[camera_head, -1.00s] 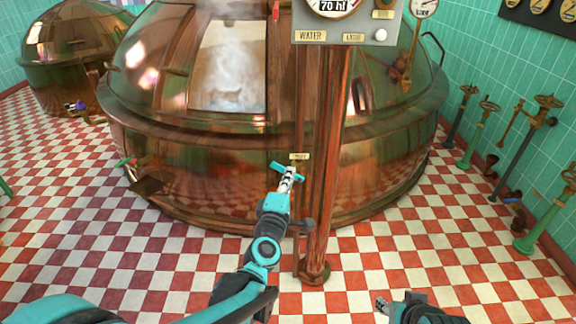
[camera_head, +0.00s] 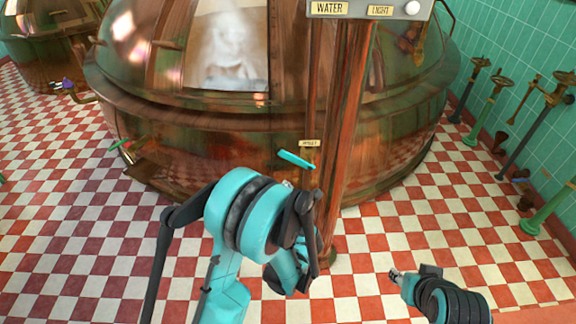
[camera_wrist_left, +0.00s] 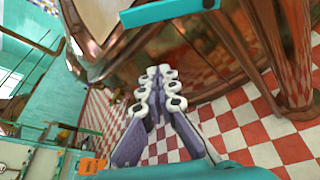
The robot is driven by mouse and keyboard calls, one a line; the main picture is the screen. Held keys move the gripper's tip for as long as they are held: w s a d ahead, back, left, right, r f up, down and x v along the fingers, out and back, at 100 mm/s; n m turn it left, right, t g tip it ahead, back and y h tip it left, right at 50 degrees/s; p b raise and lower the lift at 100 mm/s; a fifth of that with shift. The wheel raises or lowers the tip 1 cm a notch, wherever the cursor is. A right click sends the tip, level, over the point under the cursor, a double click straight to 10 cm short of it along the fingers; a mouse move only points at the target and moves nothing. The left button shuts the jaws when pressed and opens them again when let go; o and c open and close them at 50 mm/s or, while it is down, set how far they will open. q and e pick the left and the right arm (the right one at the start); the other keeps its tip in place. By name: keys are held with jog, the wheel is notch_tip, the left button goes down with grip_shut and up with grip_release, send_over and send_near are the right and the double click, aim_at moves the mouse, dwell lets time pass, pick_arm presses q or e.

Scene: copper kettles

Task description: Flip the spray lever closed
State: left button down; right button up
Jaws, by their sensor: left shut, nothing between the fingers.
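The spray lever is a teal bar (camera_head: 296,159) in front of the copper kettle, just below a small label plate (camera_head: 309,143). It slopes down to the right in the head view, and it also crosses the top of the left wrist view (camera_wrist_left: 168,12). My left gripper (camera_wrist_left: 160,78) is shut and empty, its fingertips below the bar in that view with a visible gap. In the head view my left arm hides most of this gripper. My right gripper (camera_head: 394,275) is low at the right, away from the lever; its jaws are too small to read.
The large copper kettle (camera_head: 200,150) fills the middle. A copper post (camera_head: 345,120) carrying a control box (camera_head: 365,8) stands right of the lever. Green valve stands (camera_head: 487,110) line the right wall.

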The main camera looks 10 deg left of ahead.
aim_at(297, 161)
pick_arm(q)
jog(key=w+a, duration=0.2)
jog(key=w, duration=0.7)
jog(key=shift+w+a+r+p, duration=0.15)
jog(key=shift+r+p, duration=0.15)
jog(key=shift+r, duration=0.05)
jog(key=shift+w+r, duration=0.1)
